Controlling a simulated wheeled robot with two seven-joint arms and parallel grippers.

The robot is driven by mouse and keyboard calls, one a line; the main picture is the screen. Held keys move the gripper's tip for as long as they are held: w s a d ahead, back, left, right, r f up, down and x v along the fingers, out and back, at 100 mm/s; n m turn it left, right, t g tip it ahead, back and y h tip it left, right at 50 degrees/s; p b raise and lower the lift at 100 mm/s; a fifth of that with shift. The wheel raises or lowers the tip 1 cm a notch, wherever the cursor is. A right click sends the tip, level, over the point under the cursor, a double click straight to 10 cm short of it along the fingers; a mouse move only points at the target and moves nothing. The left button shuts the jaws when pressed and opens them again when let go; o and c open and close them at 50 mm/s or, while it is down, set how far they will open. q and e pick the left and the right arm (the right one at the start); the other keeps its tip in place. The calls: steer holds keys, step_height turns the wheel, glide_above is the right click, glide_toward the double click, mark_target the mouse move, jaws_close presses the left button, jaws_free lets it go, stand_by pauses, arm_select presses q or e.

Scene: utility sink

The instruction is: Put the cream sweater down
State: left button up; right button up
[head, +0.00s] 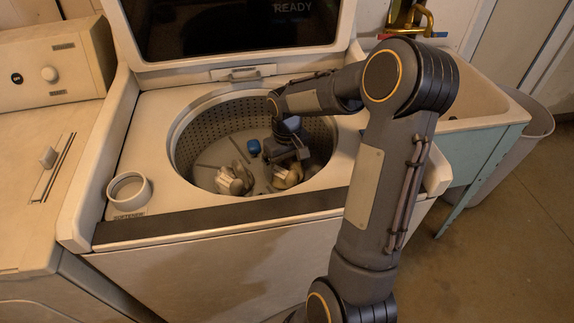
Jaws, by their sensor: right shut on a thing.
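The cream sweater (288,178) is a small crumpled bundle low inside the washer drum (208,128). My right gripper (287,163) reaches down into the drum and is shut on the sweater from above. The fingertips are small and dark here, and part of the sweater is hidden by them. I cannot tell whether the sweater touches the drum floor. My left gripper is not in view.
A paler crumpled cloth (233,179) lies in the drum left of the sweater. A small blue thing (254,147) is behind them. The washer lid (240,60) stands open. A utility sink (478,100) and a bin (535,125) stand at the right.

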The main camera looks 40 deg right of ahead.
mark_target(287, 167)
steer(key=o, duration=0.8)
steer(key=shift+f, duration=0.1)
steer(key=shift+r, duration=0.5)
step_height(287, 167, up, 11)
steer(key=shift+r+p, duration=0.15)
steer(key=shift+p, duration=0.8)
